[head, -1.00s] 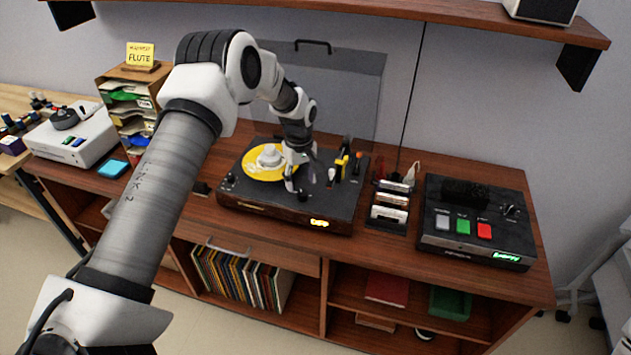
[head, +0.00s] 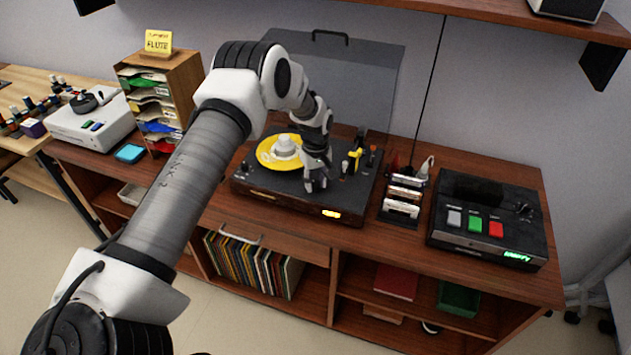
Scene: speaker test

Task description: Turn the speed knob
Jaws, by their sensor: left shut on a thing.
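The black turntable (head: 268,188) stands on the wooden cabinet with a yellow record (head: 271,155) on its platter and a lit amber display (head: 331,213) on its front. My left gripper (head: 315,186) reaches down to the front of the deck, just right of the record. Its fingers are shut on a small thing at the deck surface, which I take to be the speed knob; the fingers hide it. A second dark knob (head: 241,171) shows at the deck's left front corner. My right gripper is not in view.
The clear lid (head: 365,75) stands raised behind the deck. The tonearm's yellow part (head: 355,158) is close to the gripper's right. A rack of cartridges (head: 403,195) and a black box with coloured buttons (head: 490,232) stand further right. A paper sorter (head: 185,75) stands at left.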

